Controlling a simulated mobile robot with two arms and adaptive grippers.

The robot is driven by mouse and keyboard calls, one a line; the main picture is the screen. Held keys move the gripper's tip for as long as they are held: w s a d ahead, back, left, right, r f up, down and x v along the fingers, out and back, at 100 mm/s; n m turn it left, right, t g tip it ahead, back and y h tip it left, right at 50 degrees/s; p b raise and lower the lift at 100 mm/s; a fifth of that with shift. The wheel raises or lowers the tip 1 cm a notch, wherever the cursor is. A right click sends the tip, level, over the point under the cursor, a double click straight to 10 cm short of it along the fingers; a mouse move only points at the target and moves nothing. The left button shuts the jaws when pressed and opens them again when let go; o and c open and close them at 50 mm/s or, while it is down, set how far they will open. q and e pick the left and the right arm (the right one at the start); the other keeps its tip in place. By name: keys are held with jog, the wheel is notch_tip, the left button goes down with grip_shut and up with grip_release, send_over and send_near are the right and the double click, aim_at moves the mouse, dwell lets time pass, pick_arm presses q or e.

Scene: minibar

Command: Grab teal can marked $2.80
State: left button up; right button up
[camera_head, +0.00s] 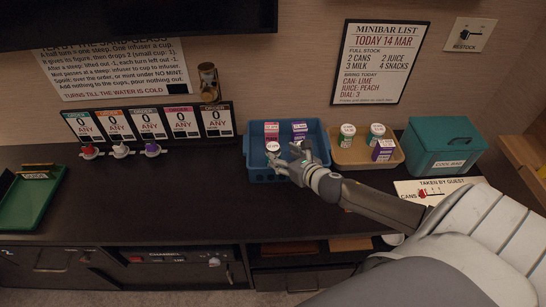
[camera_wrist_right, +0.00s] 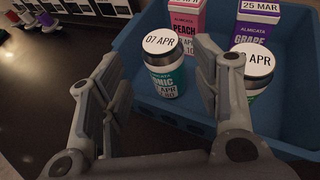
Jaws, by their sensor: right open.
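The blue crate (camera_head: 258,173) holds a pink peach carton (camera_head: 271,130), a purple grape carton (camera_head: 299,128) and cans with white lids. In the wrist view, a teal-labelled can (camera_wrist_right: 163,75) with a "07 APR" lid stands upright between my open right fingers. Its lower label ends in what looks like 2.80, though this is small. A second can (camera_wrist_right: 258,67) stands behind the right finger, partly hidden, beside the grape carton (camera_wrist_right: 257,28). My right gripper (camera_head: 290,163) reaches over the crate's front. My left gripper is not in view.
A tan tray (camera_head: 345,160) right of the crate holds two white-lidded cans and a purple carton. A teal cool bag (camera_head: 443,147) stands further right. A green tray (camera_head: 30,205) is at far left. The counter (camera_head: 150,200) left of the crate is clear.

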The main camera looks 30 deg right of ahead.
aim_at(274, 148)
jog(key=shift+f+p+x, duration=0.2)
jog(key=shift+f+x, duration=0.05)
jog(key=shift+x, duration=1.55)
jog(key=shift+f+p+x, duration=0.2)
jog(key=shift+x, duration=1.6)
jog(key=shift+s+d, duration=0.15)
jog(key=shift+s, duration=0.05)
jog(key=c, duration=0.9)
jog(key=shift+r, duration=0.15)
jog(key=shift+r, duration=0.45)
notch_tip(274, 148, up, 2)
jog(key=shift+r, duration=0.15)
jog(key=r+v, duration=0.1)
jog(key=v, duration=0.4)
jog(key=w+r+v, duration=0.1)
jog(key=v, duration=0.5)
jog(key=r+b+v, duration=0.1)
jog(key=v, duration=0.4)
jog(key=shift+r, duration=0.3)
